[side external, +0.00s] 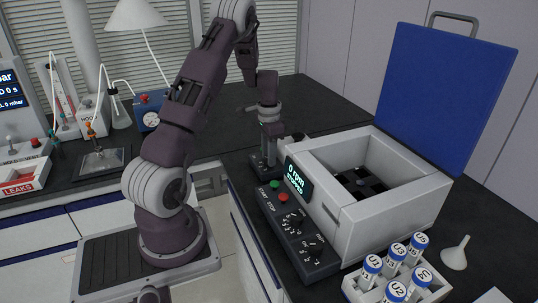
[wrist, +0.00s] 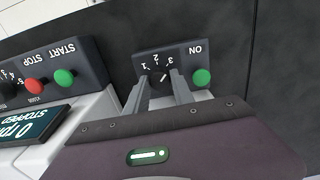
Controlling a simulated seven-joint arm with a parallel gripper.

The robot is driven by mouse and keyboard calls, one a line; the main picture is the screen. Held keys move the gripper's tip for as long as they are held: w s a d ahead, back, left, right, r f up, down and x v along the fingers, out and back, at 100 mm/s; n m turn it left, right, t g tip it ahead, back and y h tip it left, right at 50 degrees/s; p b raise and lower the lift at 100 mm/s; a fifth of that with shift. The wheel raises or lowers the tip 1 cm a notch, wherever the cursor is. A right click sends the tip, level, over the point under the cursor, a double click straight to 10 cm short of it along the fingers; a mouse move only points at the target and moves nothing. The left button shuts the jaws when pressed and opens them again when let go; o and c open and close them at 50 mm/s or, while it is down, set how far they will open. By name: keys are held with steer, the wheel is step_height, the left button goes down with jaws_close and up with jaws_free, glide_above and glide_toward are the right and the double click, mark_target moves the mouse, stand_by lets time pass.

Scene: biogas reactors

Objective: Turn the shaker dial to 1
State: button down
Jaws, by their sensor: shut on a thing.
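The white shaker (side external: 335,195) has a blue lid standing open and a display (side external: 298,178) reading "0 rpm STOPPED". Its dark front panel (side external: 295,235) carries two numbered dials, (side external: 291,222) and (side external: 311,247); their settings are too small to read. My gripper (side external: 268,158) is down at a separate small dark box behind the shaker's far end. In the wrist view my gripper (wrist: 164,88) is shut on that box's dial (wrist: 161,77), one finger on each side. Numbers including 1 and 3 surround this dial; its exact setting is partly hidden.
The small box has a green button (wrist: 201,77) marked ON, close to the right finger. The shaker's green START (wrist: 64,78) and red STOP (wrist: 34,85) buttons are to the left. A rack of blue-capped tubes (side external: 395,275) and a funnel (side external: 455,253) stand in front.

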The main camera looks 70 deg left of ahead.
steer(key=n, duration=0.4)
steer(key=shift+n, duration=0.4)
steer(key=n, duration=0.8)
steer(key=shift+n, duration=0.4)
steer(key=shift+r+n, duration=0.1)
steer(key=shift+n, duration=1.9)
steer(key=c, duration=1.1)
jaws_free()
